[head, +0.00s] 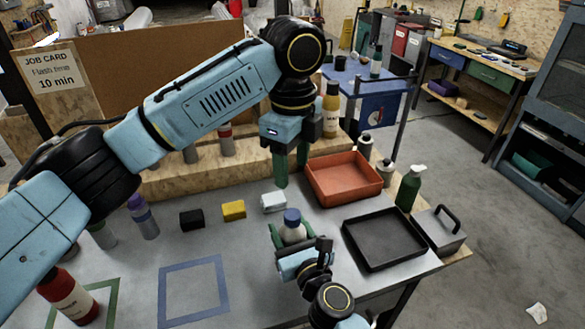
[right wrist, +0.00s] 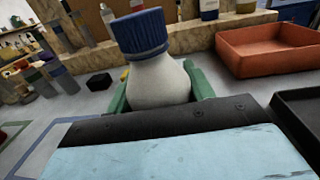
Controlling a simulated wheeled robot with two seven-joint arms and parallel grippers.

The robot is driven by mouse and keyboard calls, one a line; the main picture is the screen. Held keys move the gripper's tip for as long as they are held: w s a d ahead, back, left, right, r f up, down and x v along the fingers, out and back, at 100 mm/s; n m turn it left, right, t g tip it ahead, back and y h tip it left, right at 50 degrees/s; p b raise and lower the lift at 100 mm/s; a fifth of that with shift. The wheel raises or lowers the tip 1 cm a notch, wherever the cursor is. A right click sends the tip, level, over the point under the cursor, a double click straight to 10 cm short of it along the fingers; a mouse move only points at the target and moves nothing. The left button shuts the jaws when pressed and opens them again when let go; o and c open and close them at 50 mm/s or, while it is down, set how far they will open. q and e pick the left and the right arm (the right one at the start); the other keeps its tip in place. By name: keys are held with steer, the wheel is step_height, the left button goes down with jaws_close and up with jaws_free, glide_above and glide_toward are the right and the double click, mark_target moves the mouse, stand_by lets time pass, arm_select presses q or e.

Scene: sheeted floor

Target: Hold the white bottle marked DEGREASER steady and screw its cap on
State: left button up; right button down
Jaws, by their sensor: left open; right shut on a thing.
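The white bottle (head: 291,232) stands near the front of the table, and its blue cap (head: 292,216) sits on its top. In the right wrist view the white bottle (right wrist: 158,84) has the ribbed blue cap (right wrist: 142,33) over its neck; I cannot tell how tight it is. No lettering on the bottle is readable. My right gripper (head: 290,240) is shut around the bottle's body; its green fingers (right wrist: 198,82) show beside the bottle. My left gripper (head: 291,166) is open and empty, pointing down above and behind the bottle, apart from the cap.
A red tray (head: 374,184) and a black tray (head: 347,229) lie to the right. White, yellow (head: 234,210) and black (head: 191,219) blocks lie to the left. A green pump bottle (head: 408,188) stands beyond the black tray. A red bottle (head: 67,297) stands front left.

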steer(key=shift+c, duration=2.4)
jaws_free()
steer(key=shift+s, duration=0.15)
steer(key=v, duration=1.1)
steer(key=shift+s+d+f, duration=0.15)
steer(key=shift+s, duration=0.2)
steer(key=shift+s+d+b, duration=0.3)
steer(key=shift+s+b, duration=0.05)
steer(key=shift+s, duration=0.3)
